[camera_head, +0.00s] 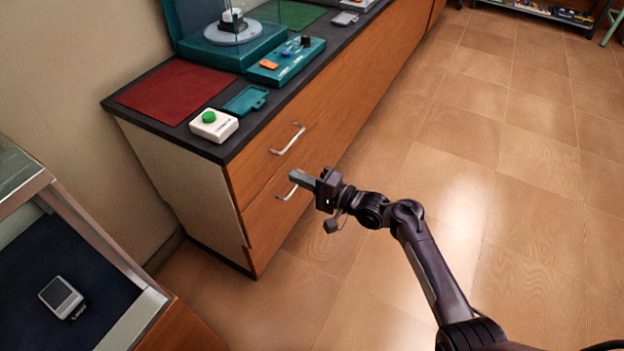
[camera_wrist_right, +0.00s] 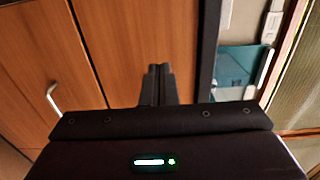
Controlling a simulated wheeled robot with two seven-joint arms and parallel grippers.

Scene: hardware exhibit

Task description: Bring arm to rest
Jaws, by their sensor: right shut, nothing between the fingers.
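My right gripper (camera_head: 303,180) is in front of the wooden drawer cabinet (camera_head: 345,110) in the head view, near its lower drawer handle. Its fingers are shut and hold nothing. In the right wrist view the closed fingers of the right gripper (camera_wrist_right: 157,84) point toward the wooden front. The right arm stretches in from the lower right of the head view, over the floor. Whether the gripper touches the cabinet cannot be told. My left gripper is not in view.
A dark counter holds a white box with a green button (camera_head: 208,117), a red mat (camera_head: 175,90) and a teal control panel (camera_head: 287,60). A display case (camera_head: 150,305) with a small device (camera_head: 61,297) stands at lower left. The tiled floor (camera_head: 500,150) at right is clear.

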